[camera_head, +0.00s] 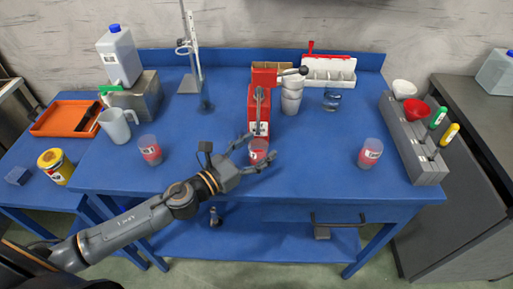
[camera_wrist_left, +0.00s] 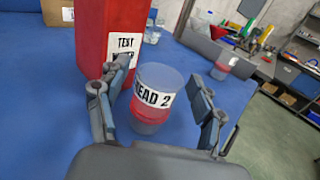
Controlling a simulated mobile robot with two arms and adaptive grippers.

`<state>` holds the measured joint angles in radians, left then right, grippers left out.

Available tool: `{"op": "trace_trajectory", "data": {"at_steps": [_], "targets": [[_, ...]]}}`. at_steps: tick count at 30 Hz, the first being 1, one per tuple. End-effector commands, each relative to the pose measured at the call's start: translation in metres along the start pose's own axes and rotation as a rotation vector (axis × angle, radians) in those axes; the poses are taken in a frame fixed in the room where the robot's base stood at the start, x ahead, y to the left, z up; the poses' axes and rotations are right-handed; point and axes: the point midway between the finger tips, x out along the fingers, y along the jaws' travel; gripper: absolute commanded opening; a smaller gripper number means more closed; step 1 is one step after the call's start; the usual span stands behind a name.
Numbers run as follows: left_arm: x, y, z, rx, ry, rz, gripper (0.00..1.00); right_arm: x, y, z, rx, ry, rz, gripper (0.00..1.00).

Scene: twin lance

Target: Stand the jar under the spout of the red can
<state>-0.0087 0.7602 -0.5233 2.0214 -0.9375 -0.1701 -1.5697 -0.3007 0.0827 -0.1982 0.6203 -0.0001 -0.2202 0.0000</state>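The red can (camera_head: 262,92) stands upright at the middle of the blue table, with a grey spout (camera_head: 258,103) at its front. A clear jar with a red band (camera_head: 258,151) stands upright just in front of the can. In the left wrist view the jar (camera_wrist_left: 152,98) shows a "2" label, with the can (camera_wrist_left: 105,35) behind it to the left. My left gripper (camera_head: 262,146) is open, with one finger on either side of the jar; a gap shows at the right finger. Whether the jar is exactly under the spout is unclear. My right gripper is out of view.
Similar jars stand at left (camera_head: 150,151) and right (camera_head: 370,153). White cups (camera_head: 291,95) are stacked beside the can. A grey rack (camera_head: 413,140) stands at the right edge, and a white pitcher (camera_head: 116,126) at left.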

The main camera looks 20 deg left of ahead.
Motion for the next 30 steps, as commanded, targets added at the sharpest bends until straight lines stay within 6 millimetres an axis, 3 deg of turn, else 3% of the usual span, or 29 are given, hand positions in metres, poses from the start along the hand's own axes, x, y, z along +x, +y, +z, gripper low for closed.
{"op": "trace_trajectory", "data": {"at_steps": [11,30], "targets": [[-0.005,0.000,0.000,-0.002,0.000,0.001,0.68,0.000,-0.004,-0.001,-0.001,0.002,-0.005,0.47],[-0.089,0.000,-0.001,-0.006,0.002,0.003,0.68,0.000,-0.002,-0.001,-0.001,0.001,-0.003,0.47]]}}
